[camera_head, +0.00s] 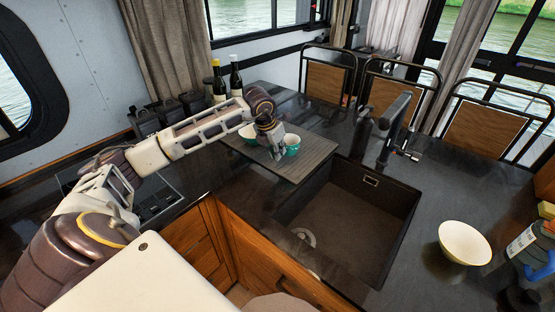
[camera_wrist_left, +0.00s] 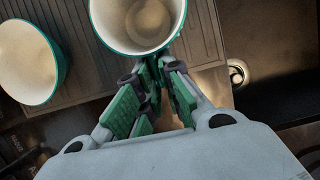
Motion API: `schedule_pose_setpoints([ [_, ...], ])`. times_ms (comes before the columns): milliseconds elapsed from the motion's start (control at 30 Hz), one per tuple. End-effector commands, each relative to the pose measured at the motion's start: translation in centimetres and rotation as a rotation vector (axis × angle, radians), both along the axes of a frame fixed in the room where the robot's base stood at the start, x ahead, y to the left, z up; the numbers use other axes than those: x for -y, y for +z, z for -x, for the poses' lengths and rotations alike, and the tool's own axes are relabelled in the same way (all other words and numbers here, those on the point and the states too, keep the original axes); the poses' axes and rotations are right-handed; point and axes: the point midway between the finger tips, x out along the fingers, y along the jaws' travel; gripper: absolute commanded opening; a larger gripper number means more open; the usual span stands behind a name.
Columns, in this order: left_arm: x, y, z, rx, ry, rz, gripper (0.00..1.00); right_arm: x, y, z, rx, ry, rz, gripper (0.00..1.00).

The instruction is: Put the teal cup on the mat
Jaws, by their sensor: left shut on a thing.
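The teal cup (camera_head: 292,149), pale inside, is at my left gripper's fingertips over the ridged grey mat (camera_head: 312,162). In the left wrist view the cup (camera_wrist_left: 140,22) shows from above at the top middle, its near wall at the fingers. My left gripper (camera_head: 277,150) is shut on it; in the wrist view its green-padded fingers (camera_wrist_left: 152,88) partly hide behind the cup. Whether the cup's base touches the mat cannot be told. The ridged mat also shows in the wrist view (camera_wrist_left: 82,55). My right gripper is not in view.
A second teal vessel with a pale inside (camera_head: 247,132) stands left of the cup, also in the wrist view (camera_wrist_left: 28,62). The dark sink (camera_head: 345,215) and tap (camera_head: 392,125) are to the right. Two bottles (camera_head: 236,78) stand behind. A cream bowl (camera_head: 464,243) sits far right.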

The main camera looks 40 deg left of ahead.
Motion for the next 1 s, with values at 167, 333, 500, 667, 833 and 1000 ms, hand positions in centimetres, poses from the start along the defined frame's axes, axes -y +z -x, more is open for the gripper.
schedule_pose_setpoints([
  [167,0.0,-0.2,-0.1,0.002,0.0,-0.001,0.0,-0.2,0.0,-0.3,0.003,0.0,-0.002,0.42],
  [333,0.0,-0.2,0.0,0.002,0.0,-0.001,0.0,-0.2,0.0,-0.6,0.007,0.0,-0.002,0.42],
  [500,0.0,-0.9,0.0,0.0,0.0,-0.001,0.0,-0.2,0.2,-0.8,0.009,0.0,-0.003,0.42],
  [667,0.0,-2.5,0.0,-0.001,0.0,0.0,0.0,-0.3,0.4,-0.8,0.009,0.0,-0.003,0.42],
  [833,0.0,-3.8,0.0,0.001,-0.001,-0.001,0.0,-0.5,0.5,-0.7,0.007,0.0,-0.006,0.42],
  [1000,0.0,-3.9,0.0,0.002,-0.001,-0.001,0.0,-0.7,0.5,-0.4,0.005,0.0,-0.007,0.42],
])
